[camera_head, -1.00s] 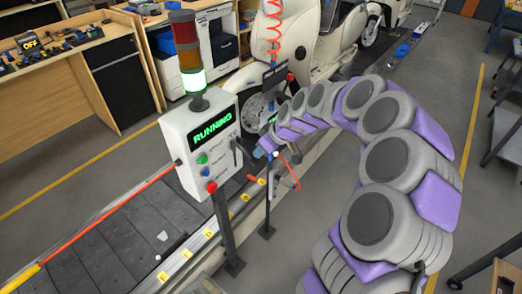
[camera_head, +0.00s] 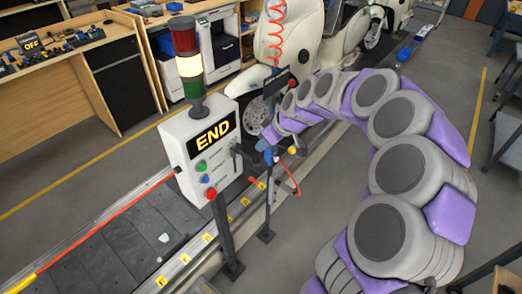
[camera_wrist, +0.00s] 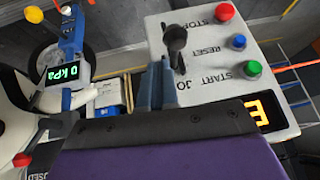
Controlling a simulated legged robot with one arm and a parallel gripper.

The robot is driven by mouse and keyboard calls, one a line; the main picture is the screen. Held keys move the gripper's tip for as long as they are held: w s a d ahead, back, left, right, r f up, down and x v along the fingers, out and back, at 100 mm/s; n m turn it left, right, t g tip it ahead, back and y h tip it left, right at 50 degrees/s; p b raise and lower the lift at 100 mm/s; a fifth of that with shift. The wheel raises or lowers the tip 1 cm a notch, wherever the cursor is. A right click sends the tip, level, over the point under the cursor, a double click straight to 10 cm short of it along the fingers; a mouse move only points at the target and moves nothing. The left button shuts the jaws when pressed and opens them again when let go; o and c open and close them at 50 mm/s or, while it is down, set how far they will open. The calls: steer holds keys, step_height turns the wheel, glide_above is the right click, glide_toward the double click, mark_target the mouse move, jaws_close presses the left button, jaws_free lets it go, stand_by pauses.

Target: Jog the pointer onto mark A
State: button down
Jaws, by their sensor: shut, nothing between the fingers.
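The control box (camera_head: 205,150) shows "END" on its display, and the yellow lamp of its stack light (camera_head: 189,66) is lit. The box's green, blue and red buttons face me. In the wrist view the black jog lever (camera_wrist: 176,42) stands just beyond my gripper (camera_wrist: 157,86), whose shut, empty fingers point at the panel beside it. Contact between them cannot be told. The JOG label is partly covered. Yellow mark tags (camera_head: 185,258) line the conveyor edge; their letters are too small to read surely. I cannot make out the pointer.
The slat conveyor (camera_head: 130,237) runs behind the box, with a red rod (camera_head: 110,218) along it. A scooter (camera_head: 292,45) stands at the back. A gauge reading 0 kPa (camera_wrist: 63,73) is left in the wrist view. Floor at right is mostly clear.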

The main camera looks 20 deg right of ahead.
steer(key=v, duration=0.8)
steer(key=shift+s+a+r+p, duration=0.25)
steer(key=shift+s+r+p, duration=0.1)
steer(key=shift+r, duration=0.1)
